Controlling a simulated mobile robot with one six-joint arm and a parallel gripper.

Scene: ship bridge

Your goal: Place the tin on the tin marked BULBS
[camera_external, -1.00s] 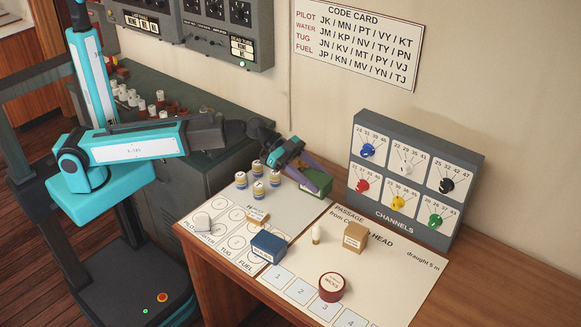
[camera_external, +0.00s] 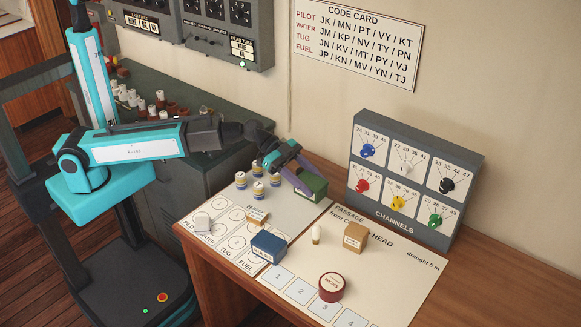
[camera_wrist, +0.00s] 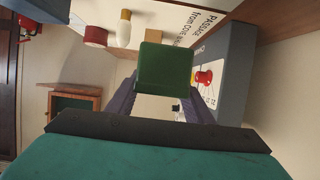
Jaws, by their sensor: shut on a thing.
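My gripper (camera_external: 302,186) is shut on a green tin (camera_external: 313,185) near the back of the desk, left of the grey channels panel. In the wrist view the green tin (camera_wrist: 165,68) sits between my two fingers; I cannot tell how far it is off the desk. A blue tin (camera_external: 268,246) with a white label stands at the front of the desk. A tan box-shaped tin (camera_external: 355,237) stands right of it, and a round red tin (camera_external: 331,287) sits on the numbered sheet. Their labels are too small to read surely.
Several white, blue and yellow-banded pots (camera_external: 258,180) stand left of my gripper. A white peg (camera_external: 316,234) stands beside the tan tin. The channels panel (camera_external: 405,180) rises at the back. The wooden desk at the right (camera_external: 500,285) is clear.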

